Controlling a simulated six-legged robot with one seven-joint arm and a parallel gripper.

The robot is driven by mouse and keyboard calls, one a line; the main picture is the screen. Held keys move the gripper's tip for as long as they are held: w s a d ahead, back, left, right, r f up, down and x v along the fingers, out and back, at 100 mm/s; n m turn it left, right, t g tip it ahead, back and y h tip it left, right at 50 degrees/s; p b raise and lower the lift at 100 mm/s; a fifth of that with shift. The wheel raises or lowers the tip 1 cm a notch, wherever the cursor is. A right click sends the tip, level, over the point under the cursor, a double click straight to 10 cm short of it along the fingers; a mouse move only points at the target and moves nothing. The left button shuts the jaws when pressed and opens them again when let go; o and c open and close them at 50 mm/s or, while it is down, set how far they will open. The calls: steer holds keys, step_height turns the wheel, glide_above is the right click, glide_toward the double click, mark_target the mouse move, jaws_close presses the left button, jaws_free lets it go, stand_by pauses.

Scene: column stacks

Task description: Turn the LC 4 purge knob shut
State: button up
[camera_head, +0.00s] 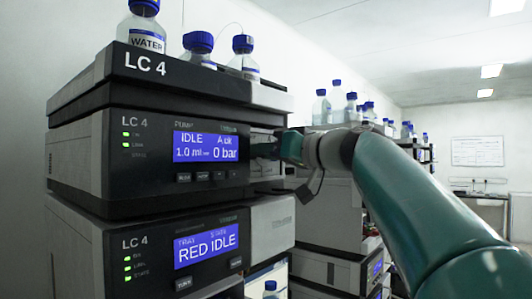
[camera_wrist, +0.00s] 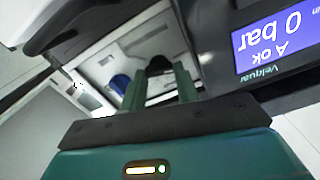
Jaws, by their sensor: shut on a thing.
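The LC 4 stack stands at the left in the head view. Its pump module (camera_head: 150,180) has a screen (camera_head: 206,147) reading IDLE, 1.0 ml and 0 bar. My gripper (camera_head: 276,150) reaches in from the right at the pump's recessed right side and hides most of what is there. In the wrist view, my gripper's two green fingers (camera_wrist: 160,78) are shut on a dark round purge knob (camera_wrist: 159,64) in the light recess (camera_wrist: 135,50). The fingers partly cover the knob, so its turn angle cannot be told.
A blue round part (camera_wrist: 120,82) sits just left of the fingers in the recess. The pump's black front panel (camera_wrist: 220,50) is close on the right. Blue-capped bottles (camera_head: 197,48) stand on top of the stack. More stacks (camera_head: 330,230) stand behind my arm.

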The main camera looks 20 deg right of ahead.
steer(key=m, duration=0.4)
steer(key=shift+d, duration=0.1)
steer(key=m, duration=0.4)
steer(key=shift+f, duration=0.1)
steer(key=m, duration=0.7)
steer(key=shift+w+d+f, duration=0.1)
steer(key=o, duration=1)
steer(key=shift+c, duration=0.2)
steer(key=v, duration=1.3)
steer(key=shift+s+d, duration=0.25)
steer(key=shift+s, duration=0.1)
